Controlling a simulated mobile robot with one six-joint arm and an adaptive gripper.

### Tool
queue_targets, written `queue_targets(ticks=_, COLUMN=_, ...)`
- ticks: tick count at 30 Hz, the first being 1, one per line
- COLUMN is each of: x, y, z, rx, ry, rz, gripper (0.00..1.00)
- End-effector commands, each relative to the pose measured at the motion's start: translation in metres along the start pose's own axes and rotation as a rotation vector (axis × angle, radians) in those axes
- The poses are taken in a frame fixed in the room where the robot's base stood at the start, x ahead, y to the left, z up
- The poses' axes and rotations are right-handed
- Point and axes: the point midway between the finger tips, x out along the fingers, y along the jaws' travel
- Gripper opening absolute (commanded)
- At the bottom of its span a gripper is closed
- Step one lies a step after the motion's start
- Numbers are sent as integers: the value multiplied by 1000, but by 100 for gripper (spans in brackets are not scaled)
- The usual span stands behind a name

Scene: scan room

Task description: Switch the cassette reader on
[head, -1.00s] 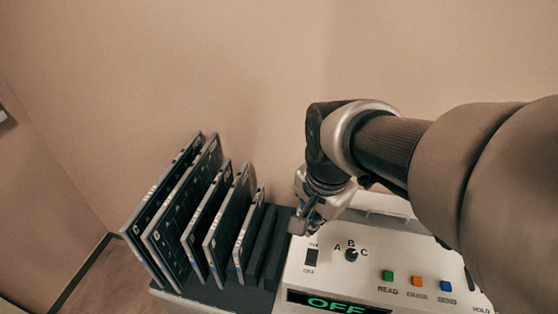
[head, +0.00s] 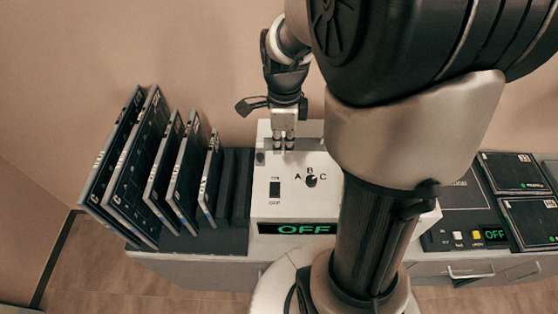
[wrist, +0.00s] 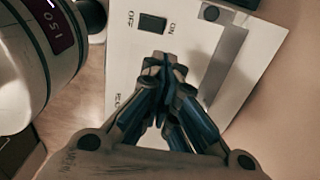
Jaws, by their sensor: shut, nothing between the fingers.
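The cassette reader (head: 262,212) is a white box whose display (head: 297,229) reads OFF in green. Its sloped front has a dark rocker switch (head: 275,189) with labels too small to read surely, and a black knob (head: 311,181) marked A, B, C. My gripper (head: 284,148) points down over the reader's rear part, behind the rocker, shut and empty. In the wrist view, the shut fingers (wrist: 165,68) lie just below a dark switch (wrist: 152,23) labelled OFF and ON on a white panel (wrist: 125,60). I cannot tell whether they touch.
Several dark cassettes (head: 134,165) stand in a rack left of the reader. At the right, a dark unit (head: 462,237) has a green OFF display, near flat dark panels (head: 512,172). My arm hides the reader's right part. The wall is close behind.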

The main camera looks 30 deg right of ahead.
Motion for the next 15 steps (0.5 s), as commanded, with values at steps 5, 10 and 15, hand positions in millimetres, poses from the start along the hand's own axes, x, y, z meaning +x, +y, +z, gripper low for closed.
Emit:
queue_targets(ticks=5, x=24, y=1, z=0, rx=-1, ry=1, rz=4, gripper=0)
queue_targets(ticks=10, x=62, y=1, z=0, rx=-1, ry=1, rz=6, gripper=0)
queue_targets(ticks=15, x=98, y=2, z=0, rx=-2, ry=1, rz=5, gripper=0)
